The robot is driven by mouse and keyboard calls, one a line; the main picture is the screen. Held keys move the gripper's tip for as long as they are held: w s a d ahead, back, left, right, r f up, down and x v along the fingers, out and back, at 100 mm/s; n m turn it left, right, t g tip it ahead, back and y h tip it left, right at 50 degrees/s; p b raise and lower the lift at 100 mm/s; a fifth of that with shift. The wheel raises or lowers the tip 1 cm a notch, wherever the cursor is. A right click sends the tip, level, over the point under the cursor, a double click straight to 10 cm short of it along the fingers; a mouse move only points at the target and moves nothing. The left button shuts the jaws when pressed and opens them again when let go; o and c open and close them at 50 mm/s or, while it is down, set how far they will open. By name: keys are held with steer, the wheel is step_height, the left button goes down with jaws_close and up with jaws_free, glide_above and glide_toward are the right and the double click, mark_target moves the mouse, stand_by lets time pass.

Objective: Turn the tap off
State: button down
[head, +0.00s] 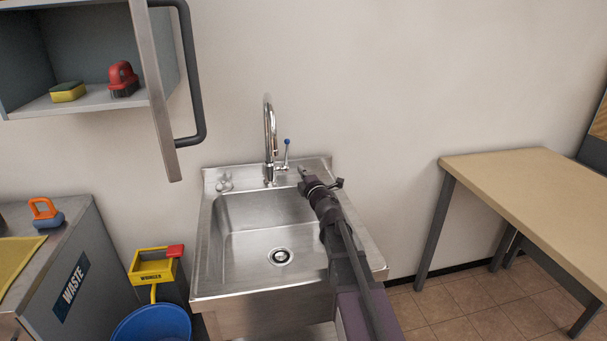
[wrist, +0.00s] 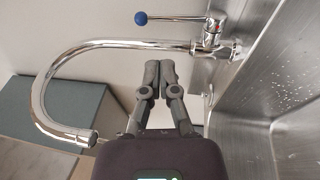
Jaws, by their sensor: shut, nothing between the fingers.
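The chrome tap (head: 269,140) stands at the back of the steel sink, with a tall curved spout. Its lever (head: 286,155) sticks up on the right side and ends in a blue ball. In the wrist view the tap spout (wrist: 50,75) curves across the left, and the lever with its blue ball (wrist: 141,18) is at the top. My gripper (head: 305,172) is over the right back part of the sink, to the right of the lever and apart from it. In the wrist view my gripper (wrist: 159,65) has its fingertips together and empty. No water stream is visible.
The sink basin (head: 232,240) is empty. An open cabinet door (head: 153,85) with a dark handle hangs at upper left. A waste cabinet (head: 85,270) and yellow wringer (head: 155,265) stand left. A table (head: 530,190) stands right, with bare wall between.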

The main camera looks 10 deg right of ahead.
steer(key=p+x, duration=0.1)
steer(key=x, duration=1)
steer(key=shift+p, duration=0.3)
steer(key=shift+s, duration=0.1)
steer(key=shift+w+r, duration=0.35)
steer(key=shift+w, duration=0.4)
glide_toward(287, 149)
steer(key=s, duration=0.1)
steer(key=s+d+r, duration=0.1)
steer(key=s, duration=0.3)
steer(key=shift+d+r, duration=0.2)
steer(key=shift+d, duration=0.05)
steer(key=shift+w, duration=0.1)
